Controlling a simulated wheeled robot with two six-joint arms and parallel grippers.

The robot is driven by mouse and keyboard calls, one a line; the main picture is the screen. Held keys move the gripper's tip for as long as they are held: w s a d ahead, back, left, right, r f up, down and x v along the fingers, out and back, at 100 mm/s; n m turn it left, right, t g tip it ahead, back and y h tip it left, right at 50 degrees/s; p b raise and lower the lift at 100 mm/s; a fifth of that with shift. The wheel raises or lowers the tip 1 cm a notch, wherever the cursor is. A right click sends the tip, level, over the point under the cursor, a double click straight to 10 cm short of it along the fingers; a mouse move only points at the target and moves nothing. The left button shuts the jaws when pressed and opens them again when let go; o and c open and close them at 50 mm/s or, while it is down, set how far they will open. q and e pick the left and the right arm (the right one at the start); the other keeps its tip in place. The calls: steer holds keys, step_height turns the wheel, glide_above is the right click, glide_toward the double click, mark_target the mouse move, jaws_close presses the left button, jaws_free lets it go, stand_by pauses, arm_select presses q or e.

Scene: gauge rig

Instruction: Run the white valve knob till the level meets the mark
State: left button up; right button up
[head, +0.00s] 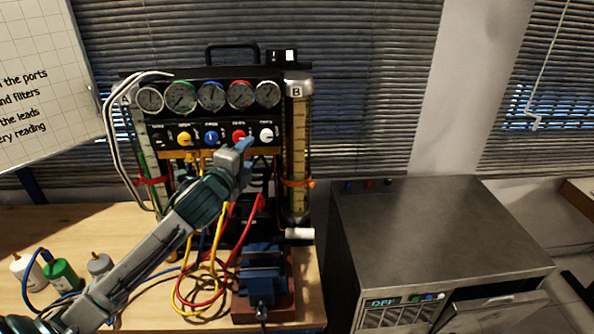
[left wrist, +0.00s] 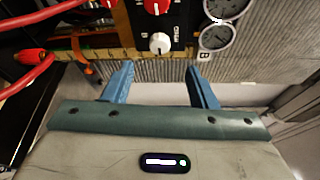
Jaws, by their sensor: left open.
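The white valve knob (head: 266,134) is at the right end of the knob row on the black gauge panel. It also shows in the left wrist view (left wrist: 159,43), ahead of and between the two blue fingers, apart from them. My left gripper (head: 241,148) is open and empty, just below and left of the white knob, close to the red knob (head: 238,136). Sight tube B (head: 298,140) stands right of the panel, amber inside, with an orange band (head: 297,183) low on it. Its liquid level is too small to tell. My right gripper is out of view.
Yellow (head: 184,139) and blue (head: 211,138) knobs sit farther left, under several round gauges (head: 211,96). Tube A (head: 146,150) has a red band. Loose red and yellow hoses (head: 212,290) hang before the rig by a blue vise (head: 262,275). A grey cabinet (head: 430,230) stands right.

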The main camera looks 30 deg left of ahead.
mark_target(267, 138)
arm_select(q)
steer(key=w+d+n+g+y+b, duration=0.25)
steer(key=d+n+y, duration=0.35)
steer(key=n, duration=0.9)
steer(key=shift+t+y, duration=0.25)
steer(key=shift+y, duration=0.05)
steer(key=p+x, duration=0.1)
steer(key=x, duration=0.2)
steer(key=a+p+x, duration=0.1)
steer(key=x, duration=0.2)
steer(key=s+p+x, duration=0.1)
steer(key=x, duration=0.2)
steer(key=shift+w+a+f, duration=0.1)
steer(key=shift+a+f, duration=0.1)
steer(key=shift+f, duration=0.1)
steer(key=shift+p+x, duration=0.4)
steer(key=shift+x, duration=0.4)
steer(key=shift+f, duration=0.1)
steer(key=shift+c, duration=0.2)
steer(key=c, duration=0.9)
